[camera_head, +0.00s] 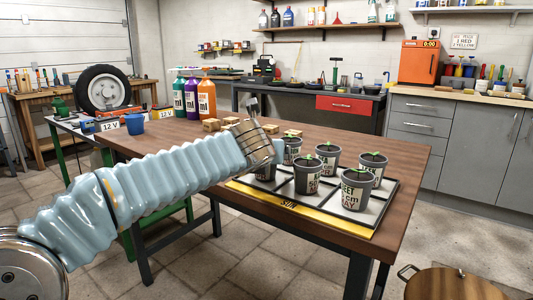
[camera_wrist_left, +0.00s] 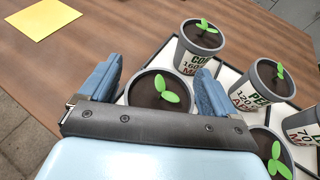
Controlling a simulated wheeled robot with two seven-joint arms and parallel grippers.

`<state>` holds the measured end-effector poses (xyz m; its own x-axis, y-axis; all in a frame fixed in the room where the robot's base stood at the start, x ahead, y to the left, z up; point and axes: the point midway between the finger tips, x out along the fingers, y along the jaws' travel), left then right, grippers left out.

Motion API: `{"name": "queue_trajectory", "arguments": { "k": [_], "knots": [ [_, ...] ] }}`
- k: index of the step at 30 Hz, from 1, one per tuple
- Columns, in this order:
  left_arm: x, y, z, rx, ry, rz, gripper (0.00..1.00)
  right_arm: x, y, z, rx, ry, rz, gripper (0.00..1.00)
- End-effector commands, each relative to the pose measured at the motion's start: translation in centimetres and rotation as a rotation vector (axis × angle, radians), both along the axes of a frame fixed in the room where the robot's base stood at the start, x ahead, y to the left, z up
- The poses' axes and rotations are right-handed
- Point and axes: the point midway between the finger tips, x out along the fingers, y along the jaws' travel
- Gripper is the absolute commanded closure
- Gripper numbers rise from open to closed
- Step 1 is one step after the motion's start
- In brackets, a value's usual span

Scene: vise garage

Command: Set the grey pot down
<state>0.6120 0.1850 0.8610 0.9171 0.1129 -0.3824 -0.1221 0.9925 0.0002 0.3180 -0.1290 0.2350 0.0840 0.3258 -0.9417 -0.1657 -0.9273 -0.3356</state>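A grey pot (camera_wrist_left: 160,88) with a green seedling is between the two blue fingers of my left gripper (camera_wrist_left: 160,78). The fingers are close to its sides; whether they press on it is unclear. In the head view this pot (camera_head: 265,173) is partly hidden by my left gripper (camera_head: 272,150) and appears upright at the near-left part of the tray (camera_head: 382,209). Contact of its base with the tray is hidden. Several similar labelled pots with seedlings stand on the tray, including one at the front right (camera_head: 354,190). My right gripper is out of view.
The tray lies on a brown table (camera_head: 400,145) with a yellow strip (camera_head: 290,204) along its front edge. Wooden blocks (camera_head: 212,125), large bottles (camera_head: 206,98) and a blue cup (camera_head: 134,123) are farther back. A yellow sheet (camera_wrist_left: 44,18) lies on the table.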

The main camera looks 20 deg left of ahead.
Motion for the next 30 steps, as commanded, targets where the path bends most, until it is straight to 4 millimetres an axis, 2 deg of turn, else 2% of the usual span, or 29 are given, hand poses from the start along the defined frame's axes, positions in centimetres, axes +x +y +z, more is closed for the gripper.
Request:
{"name": "queue_trajectory", "arguments": {
  "k": [11, 14, 24, 30],
  "knots": [
    [-0.3, 0.0, 0.5, -0.001, -0.001, -0.001, 0.06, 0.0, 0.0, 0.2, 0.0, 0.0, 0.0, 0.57],
    [-1.7, -0.2, 1.2, -0.001, -0.003, -0.001, 0.06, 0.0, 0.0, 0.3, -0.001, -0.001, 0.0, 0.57],
    [-8.6, -1.1, 4.1, -0.001, -0.003, -0.001, 0.06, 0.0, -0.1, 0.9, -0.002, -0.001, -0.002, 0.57],
    [-10.8, -1.3, 4.8, -0.001, 0.0, 0.0, 0.06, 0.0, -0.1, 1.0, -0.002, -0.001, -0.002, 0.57]
  ]
}}
